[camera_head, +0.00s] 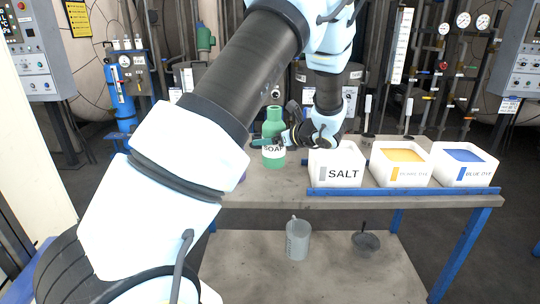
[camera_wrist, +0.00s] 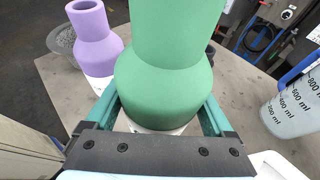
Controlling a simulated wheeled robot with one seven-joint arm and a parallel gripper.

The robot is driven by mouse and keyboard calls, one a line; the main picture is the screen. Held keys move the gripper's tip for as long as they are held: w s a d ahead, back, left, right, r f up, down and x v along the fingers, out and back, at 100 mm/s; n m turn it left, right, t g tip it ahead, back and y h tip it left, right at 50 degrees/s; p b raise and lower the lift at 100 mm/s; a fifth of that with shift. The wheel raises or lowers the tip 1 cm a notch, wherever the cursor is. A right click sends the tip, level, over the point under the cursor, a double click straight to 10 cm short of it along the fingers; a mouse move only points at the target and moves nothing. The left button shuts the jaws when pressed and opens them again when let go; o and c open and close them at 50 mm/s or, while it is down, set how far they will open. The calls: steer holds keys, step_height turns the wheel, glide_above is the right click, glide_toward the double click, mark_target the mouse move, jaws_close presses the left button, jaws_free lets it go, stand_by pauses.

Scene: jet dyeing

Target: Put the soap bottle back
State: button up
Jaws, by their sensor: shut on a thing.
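The green soap bottle (camera_head: 273,154), with a white label reading SOAP, is upright at the back left of the upper table (camera_head: 262,190). My gripper (camera_head: 270,142) reaches it from the right and is shut on it. In the wrist view the green bottle (camera_wrist: 168,75) fills the middle, between the two teal fingers of my gripper (camera_wrist: 160,103). I cannot tell whether its base touches the tabletop. A purple bottle (camera_wrist: 93,40) stands beside it in the wrist view; my arm mostly hides it in the head view.
White bins of salt (camera_head: 336,166), orange dye (camera_head: 402,164) and blue dye (camera_head: 464,165) stand on the right, behind a blue rail. A grey jug (camera_head: 298,240) and a dark bowl (camera_head: 366,243) sit on the lower shelf. A graduated jug (camera_wrist: 292,105) shows at right in the wrist view.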

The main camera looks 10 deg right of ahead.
mark_target(269, 153)
steer(key=shift+f+p, duration=0.55)
steer(key=shift+f, duration=1.95)
steer(key=shift+f, duration=0.1)
steer(key=o, duration=1.5)
steer(key=shift+r, duration=0.2)
steer(key=b+v, duration=0.2)
steer(key=v, duration=1)
steer(key=shift+f+b, duration=0.1)
steer(key=shift+b, duration=0.3)
